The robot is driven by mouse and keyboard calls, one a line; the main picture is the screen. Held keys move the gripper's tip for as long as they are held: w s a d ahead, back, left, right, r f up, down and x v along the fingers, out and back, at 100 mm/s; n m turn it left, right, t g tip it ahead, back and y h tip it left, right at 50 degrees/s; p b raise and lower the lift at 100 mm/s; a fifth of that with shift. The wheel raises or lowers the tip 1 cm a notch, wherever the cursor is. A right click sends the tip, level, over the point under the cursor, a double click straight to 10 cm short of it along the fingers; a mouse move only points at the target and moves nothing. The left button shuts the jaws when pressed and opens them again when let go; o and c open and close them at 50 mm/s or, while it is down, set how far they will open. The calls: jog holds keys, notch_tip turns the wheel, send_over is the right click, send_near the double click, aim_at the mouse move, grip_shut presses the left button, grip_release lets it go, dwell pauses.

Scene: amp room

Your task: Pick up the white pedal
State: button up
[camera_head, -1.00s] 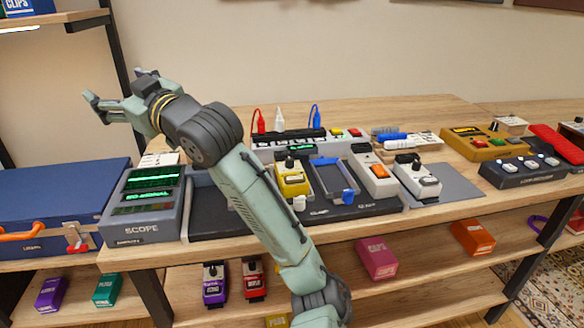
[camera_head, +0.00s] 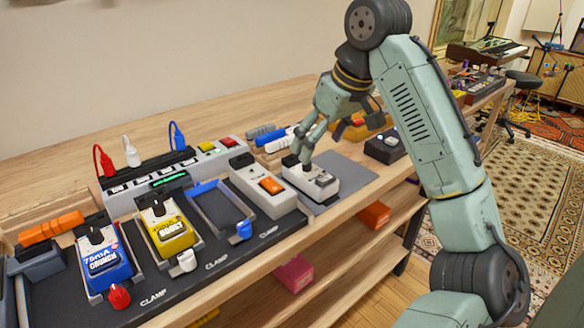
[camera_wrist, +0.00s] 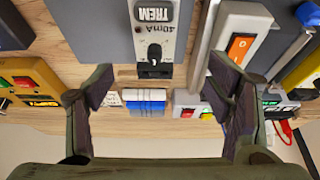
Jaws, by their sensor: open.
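The white pedal (camera_head: 318,183) lies on a grey mat (camera_head: 345,175) at the right of the pedal row. In the wrist view the white pedal (camera_wrist: 158,25), marked TREM, has a black knob and shows at the top centre. My gripper (camera_head: 302,157) is over the knob end of this pedal, pointing down. In the wrist view my gripper (camera_wrist: 160,88) is open, its fingers wide apart and nothing between them. The pedal lies ahead, between the fingers' lines. The head view does not clearly show whether a finger touches it.
A white unit with an orange switch (camera_head: 270,186) stands close left of the pedal. Blue and yellow pedals (camera_head: 168,230) sit in clamps further left. Blue-and-white cylinders (camera_head: 278,142) lie behind. A dark box (camera_head: 385,150) stands to the right.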

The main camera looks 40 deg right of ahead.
aim_at(310, 170)
jog(key=x, duration=0.5)
jog(key=shift+s+d+f, duration=0.15)
jog(key=shift+d+f, duration=0.05)
jog(key=shift+f, duration=0.15)
jog(key=x, duration=0.5)
jog(key=shift+d+p, duration=0.2)
jog(key=shift+p, duration=0.1)
jog(key=c, duration=1.6)
